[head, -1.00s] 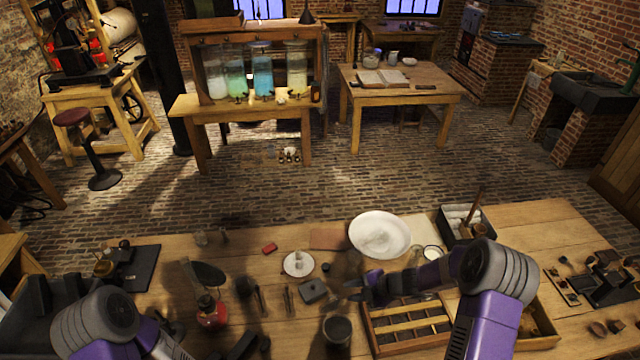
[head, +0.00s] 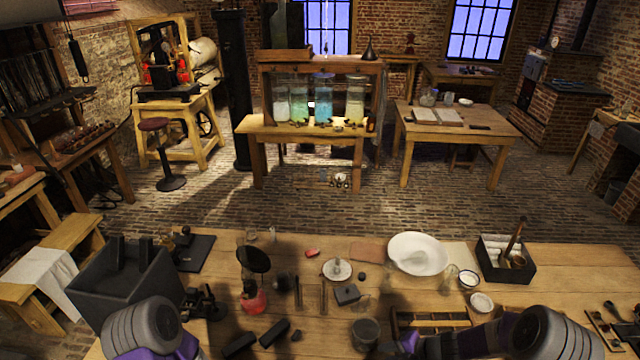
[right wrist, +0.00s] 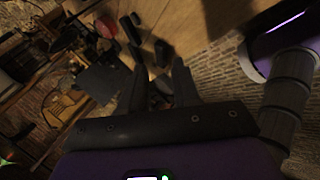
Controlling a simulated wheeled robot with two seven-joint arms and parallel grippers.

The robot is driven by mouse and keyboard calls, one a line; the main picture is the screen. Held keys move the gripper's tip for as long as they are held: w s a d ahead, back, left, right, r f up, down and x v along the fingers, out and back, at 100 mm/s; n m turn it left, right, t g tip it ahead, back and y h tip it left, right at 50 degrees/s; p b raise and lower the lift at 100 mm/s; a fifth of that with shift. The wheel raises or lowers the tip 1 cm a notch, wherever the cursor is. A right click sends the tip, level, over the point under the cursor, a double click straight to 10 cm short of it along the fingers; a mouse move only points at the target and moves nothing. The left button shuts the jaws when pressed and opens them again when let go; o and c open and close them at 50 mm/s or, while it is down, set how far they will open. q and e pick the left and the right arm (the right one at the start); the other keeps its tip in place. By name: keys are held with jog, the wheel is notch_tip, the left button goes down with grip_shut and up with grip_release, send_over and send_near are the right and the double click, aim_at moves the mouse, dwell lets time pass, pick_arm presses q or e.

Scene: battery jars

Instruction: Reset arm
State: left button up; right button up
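The task names no object. My right gripper (head: 384,349) is low in the head view, at the near table edge beside a dark cup (head: 365,334). In the right wrist view its two fingers (right wrist: 158,66) are apart with nothing between them. My left arm enters at the bottom left of the head view; its gripper is not clearly visible there.
Dark blocks (head: 273,333) lie near the front.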

pick_arm(q)
notch_tip(320, 180, down, 18)
jog(key=b, duration=1.7)
jog(key=shift+w, duration=0.45)
pick_arm(e)
jog(key=s+a+f+m+g+h, duration=0.1)
jog(key=s+a+f+m, duration=0.2)
jog(key=s+f+m, duration=0.3)
jog(key=s+a+f+m+g+h, duration=0.1)
jog(key=s+a+f+m, duration=0.2)
jog(key=s+f+m, duration=0.4)
jog(key=s+a+f+m+g+h, duration=0.1)
jog(key=s+a+f+m, duration=0.2)
jog(key=f+m, duration=1)
jog(key=s+m, duration=0.3)
jog(key=shift+s+a+f+g, duration=0.2)
jog(key=shift+a+f+g, duration=0.05)
jog(key=shift+a+g, duration=0.1)
